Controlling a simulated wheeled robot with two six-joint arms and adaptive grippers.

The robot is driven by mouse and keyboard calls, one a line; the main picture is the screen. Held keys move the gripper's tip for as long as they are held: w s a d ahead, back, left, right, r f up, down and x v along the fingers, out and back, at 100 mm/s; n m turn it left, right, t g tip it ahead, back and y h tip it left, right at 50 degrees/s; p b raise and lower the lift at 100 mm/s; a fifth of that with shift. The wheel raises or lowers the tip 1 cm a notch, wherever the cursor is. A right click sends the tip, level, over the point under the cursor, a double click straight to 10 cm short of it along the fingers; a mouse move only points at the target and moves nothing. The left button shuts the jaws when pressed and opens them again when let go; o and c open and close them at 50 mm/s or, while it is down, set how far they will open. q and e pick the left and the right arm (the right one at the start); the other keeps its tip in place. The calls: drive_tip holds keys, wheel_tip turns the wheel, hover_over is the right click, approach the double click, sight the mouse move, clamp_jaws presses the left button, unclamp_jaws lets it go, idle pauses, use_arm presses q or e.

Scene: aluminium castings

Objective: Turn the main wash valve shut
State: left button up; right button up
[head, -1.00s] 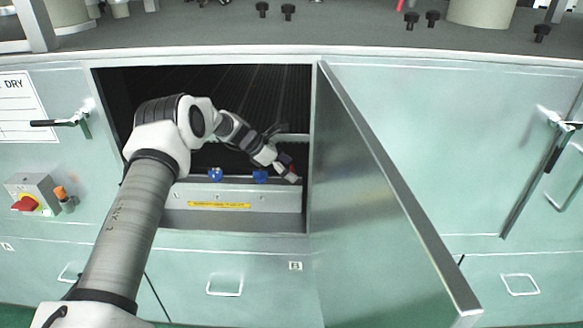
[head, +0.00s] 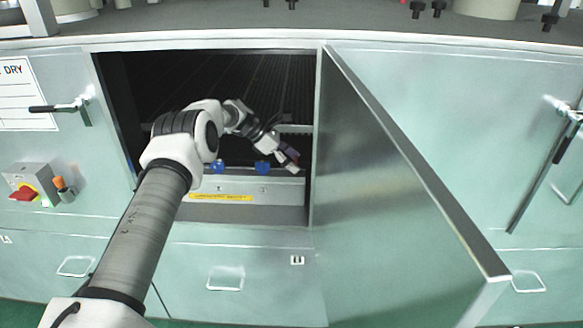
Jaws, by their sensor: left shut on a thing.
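Inside the open cabinet, a pale manifold panel (head: 205,186) carries two blue valve handles (head: 218,166) (head: 262,168) in a row. My left arm reaches in through the opening from the left. My left gripper (head: 292,166) is at the right end of this row, close to the opening's right side. It is shut on a small dark reddish part (head: 291,154), which looks like a valve handle. The fingers hide most of that part, so its exact angle cannot be told. My right gripper is not in view.
The metal cabinet door (head: 400,190) stands open to the right of the opening, close to my left gripper. A yellow label strip (head: 220,198) lies below the valves. A red rotary switch (head: 25,193) and a black lever latch (head: 58,108) are on the left front.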

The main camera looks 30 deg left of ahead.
use_arm(q)
drive_tip(key=shift+f, duration=0.15)
drive_tip(key=shift+d+m, duration=0.1)
drive_tip(key=shift+m, duration=0.2)
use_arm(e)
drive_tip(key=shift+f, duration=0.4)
use_arm(q)
drive_tip(key=o, duration=1.1)
drive_tip(key=shift+o, duration=0.2)
drive_tip(key=shift+w+d, duration=0.15)
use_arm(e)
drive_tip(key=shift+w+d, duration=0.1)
use_arm(q)
drive_tip(key=v, duration=1.2)
drive_tip(key=shift+w, duration=0.25)
drive_tip(key=shift+s, duration=0.1)
